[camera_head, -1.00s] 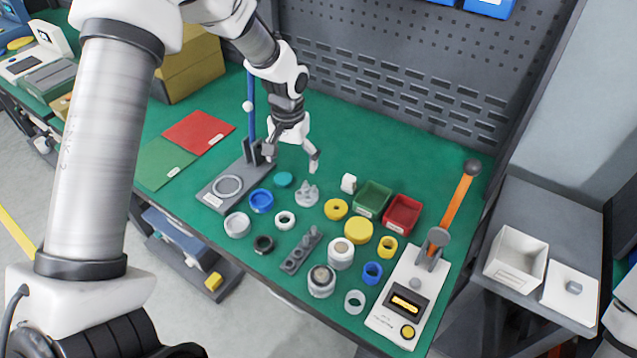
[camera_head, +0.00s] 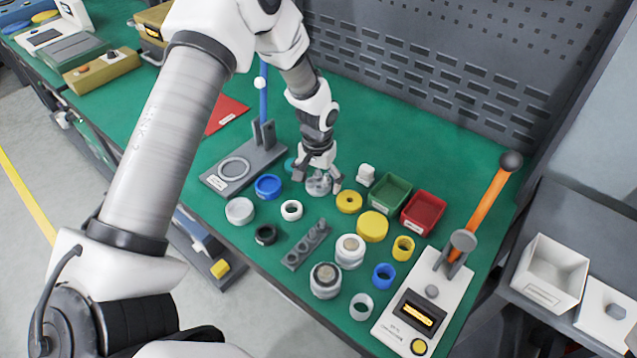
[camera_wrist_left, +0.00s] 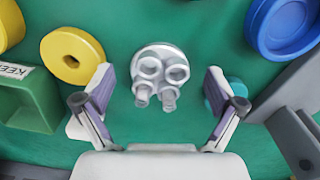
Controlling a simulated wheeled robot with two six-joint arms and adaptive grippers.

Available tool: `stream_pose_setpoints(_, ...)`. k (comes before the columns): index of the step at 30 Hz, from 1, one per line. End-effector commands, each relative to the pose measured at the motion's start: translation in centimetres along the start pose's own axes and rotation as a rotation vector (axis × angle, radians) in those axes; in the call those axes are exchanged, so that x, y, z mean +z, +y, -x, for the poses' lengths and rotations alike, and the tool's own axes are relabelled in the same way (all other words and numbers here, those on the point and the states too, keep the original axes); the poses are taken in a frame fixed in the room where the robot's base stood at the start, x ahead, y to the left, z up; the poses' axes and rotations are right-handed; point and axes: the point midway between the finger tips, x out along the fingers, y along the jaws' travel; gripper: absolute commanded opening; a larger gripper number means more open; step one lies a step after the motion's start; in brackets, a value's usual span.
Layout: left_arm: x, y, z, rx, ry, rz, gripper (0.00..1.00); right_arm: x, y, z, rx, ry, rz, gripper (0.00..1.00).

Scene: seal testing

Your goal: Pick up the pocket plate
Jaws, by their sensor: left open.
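The pocket plate (camera_head: 318,185) appears to be the pale grey round piece with several cup-like pockets standing up from it, on the green mat. It also shows in the left wrist view (camera_wrist_left: 160,70), near the top middle. My left gripper (camera_head: 320,181) is over it, pointing down. In the left wrist view my open fingers (camera_wrist_left: 158,92) stand left and right of the plate, with green mat showing between each finger and it. The fingers partly hide the plate in the head view. My right gripper is not in view.
A teal disc (camera_wrist_left: 217,93) lies close beside the right finger in the wrist view. A grey stand (camera_head: 243,166) is left; green (camera_head: 390,193) and red (camera_head: 423,213) bins are right.

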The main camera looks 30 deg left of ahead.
Motion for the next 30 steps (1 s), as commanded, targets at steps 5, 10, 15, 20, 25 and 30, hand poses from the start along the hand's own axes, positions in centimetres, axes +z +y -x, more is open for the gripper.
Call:
stream_pose_setpoints(5, 0.0, 0.0, -0.2, 0.0, 0.001, 0.0, 0.94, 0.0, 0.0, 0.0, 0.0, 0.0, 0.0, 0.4)
stream_pose_setpoints(10, 0.0, 0.0, -0.2, 0.0, 0.001, 0.0, 0.45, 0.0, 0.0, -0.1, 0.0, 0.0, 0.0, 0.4)
stream_pose_setpoints(15, 0.1, 0.0, -0.3, 0.0, -0.001, 0.0, 0.01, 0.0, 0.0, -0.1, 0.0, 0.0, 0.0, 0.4)
stream_pose_setpoints(20, 0.1, 0.0, -0.4, 0.0, -0.002, 0.0, 0.0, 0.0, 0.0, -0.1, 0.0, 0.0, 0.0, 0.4)
stream_pose_setpoints(25, 0.2, 0.0, -0.3, 0.0, -0.004, 0.0, 0.0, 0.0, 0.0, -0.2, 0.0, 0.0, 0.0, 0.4)
stream_pose_setpoints(30, 0.1, 0.0, 0.8, 0.0, -0.002, 0.0, 0.0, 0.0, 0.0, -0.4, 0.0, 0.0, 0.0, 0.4)
